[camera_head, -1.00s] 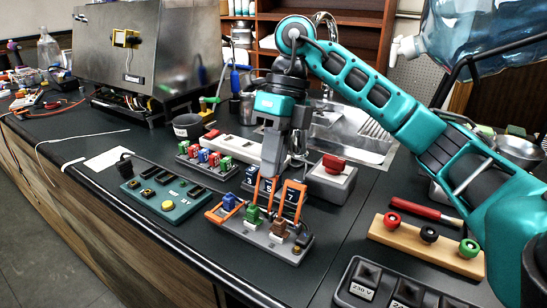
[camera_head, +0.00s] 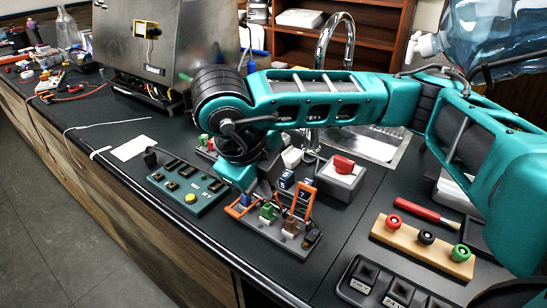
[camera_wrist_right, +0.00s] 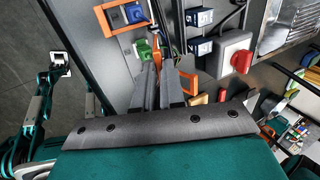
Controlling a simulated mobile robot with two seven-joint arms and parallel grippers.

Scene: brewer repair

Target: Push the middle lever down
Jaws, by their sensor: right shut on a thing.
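The lever base (camera_head: 268,238) is a grey strip with blue, green and brown blocks and orange levers. The left orange lever (camera_head: 240,211) lies low around the blue block (camera_head: 245,200). The right orange lever (camera_head: 304,196) stands up. The middle lever is mostly hidden by my right arm; an orange strip in the wrist view (camera_wrist_right: 157,14) seems part of it. My right gripper (camera_wrist_right: 158,72) reaches down beside the green block (camera_wrist_right: 142,48), its fingers close together and seemingly shut on the middle lever. The exact contact is hidden. My left gripper is not in view.
A grey box with a red switch (camera_head: 344,164) stands right behind the levers. A green panel with a yellow button (camera_head: 190,198) lies to the left. A wooden block with three knobs (camera_head: 425,245) and black switches (camera_head: 365,278) are to the right.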

